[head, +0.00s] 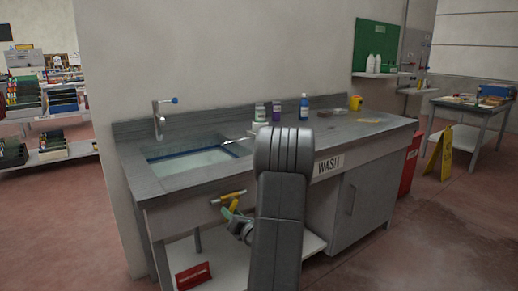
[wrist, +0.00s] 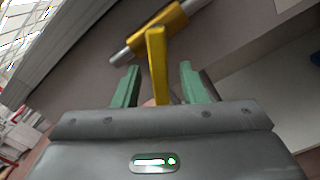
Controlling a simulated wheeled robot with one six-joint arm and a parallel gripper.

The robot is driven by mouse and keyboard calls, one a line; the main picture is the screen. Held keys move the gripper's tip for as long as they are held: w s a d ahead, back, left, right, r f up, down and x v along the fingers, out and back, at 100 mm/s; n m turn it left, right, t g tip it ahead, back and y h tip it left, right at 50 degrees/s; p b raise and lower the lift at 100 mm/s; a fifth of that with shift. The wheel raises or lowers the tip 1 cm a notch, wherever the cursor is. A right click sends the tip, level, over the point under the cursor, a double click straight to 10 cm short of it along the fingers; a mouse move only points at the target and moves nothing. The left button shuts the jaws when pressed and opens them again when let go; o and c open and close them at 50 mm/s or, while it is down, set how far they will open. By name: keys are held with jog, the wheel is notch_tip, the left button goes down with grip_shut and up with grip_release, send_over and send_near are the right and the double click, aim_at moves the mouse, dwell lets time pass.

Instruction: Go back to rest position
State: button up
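My gripper (wrist: 158,80) has two green fingers, which stand wide apart in the wrist view. A yellow valve handle (wrist: 157,62) shows between them, with a visible gap on each side. The handle joins a yellow valve body (wrist: 170,20) on a metal pipe. In the head view my gripper (head: 238,222) is low in front of the wash bench (head: 172,215), right at the yellow valve (head: 229,198) under the sink. My arm hides part of the bench front, and the fingertips are small there.
The sink (head: 190,160) holds water. Bottles (head: 304,107) and a yellow cup (head: 355,102) stand on the bench top. A red sign (head: 193,276) is on the lower shelf. A yellow floor sign (head: 439,153) stands at right. Open floor (head: 430,240) lies at front right.

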jog(key=v, duration=1.4)
jog(key=w+a+n+b, duration=0.2)
jog(key=w+a, duration=0.5)
jog(key=w, duration=0.5)
jog(key=shift+n, duration=0.4)
jog(key=shift+a+f, duration=0.1)
jog(key=shift+f, duration=0.05)
